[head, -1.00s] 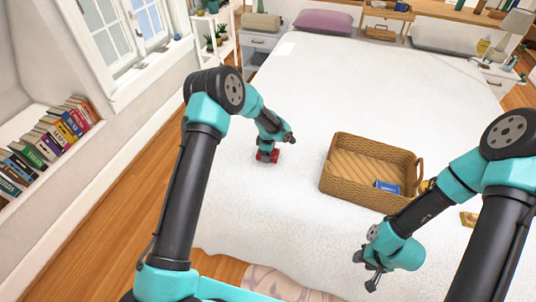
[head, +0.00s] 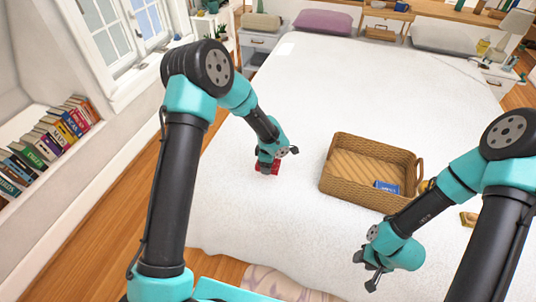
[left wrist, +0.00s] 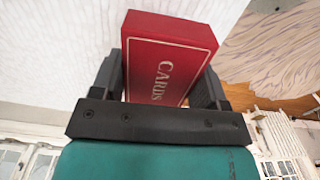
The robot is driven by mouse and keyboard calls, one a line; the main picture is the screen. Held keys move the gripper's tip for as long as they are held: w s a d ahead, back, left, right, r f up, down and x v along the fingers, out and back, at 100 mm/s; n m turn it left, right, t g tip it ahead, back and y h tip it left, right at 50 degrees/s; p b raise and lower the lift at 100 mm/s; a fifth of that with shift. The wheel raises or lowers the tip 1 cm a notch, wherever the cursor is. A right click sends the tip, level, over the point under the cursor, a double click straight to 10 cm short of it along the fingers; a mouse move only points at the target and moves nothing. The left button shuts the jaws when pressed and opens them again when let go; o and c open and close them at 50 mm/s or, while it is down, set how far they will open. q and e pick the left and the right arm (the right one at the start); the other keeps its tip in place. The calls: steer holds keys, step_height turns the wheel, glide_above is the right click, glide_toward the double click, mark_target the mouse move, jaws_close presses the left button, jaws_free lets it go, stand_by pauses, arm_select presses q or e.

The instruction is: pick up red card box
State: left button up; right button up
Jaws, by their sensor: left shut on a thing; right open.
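The red card box (head: 274,168) shows as a small red patch under my left gripper (head: 266,164) on the left part of the white bed. In the left wrist view the red card box (left wrist: 168,58), lettered "CARDS", sits between the two dark fingers of my left gripper (left wrist: 168,82). The fingers are shut on its sides. I cannot tell whether it touches the bed. My right gripper (head: 367,272) is open and empty over the front right of the bed.
A wicker basket (head: 345,142) stands on the bed to the right of the left gripper, with a blue box (head: 387,187) inside. A small yellowish item (head: 468,219) lies at the right. The bed (head: 300,90) is clear behind the left gripper.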

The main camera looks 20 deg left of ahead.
arm_select(q)
steer(key=s, duration=0.2)
steer(key=s+d, duration=0.1)
steer(key=s, duration=0.1)
steer(key=s+d, duration=0.1)
steer(key=s, duration=0.1)
steer(key=shift+s+r, duration=0.25)
steer(key=shift+r, duration=0.1)
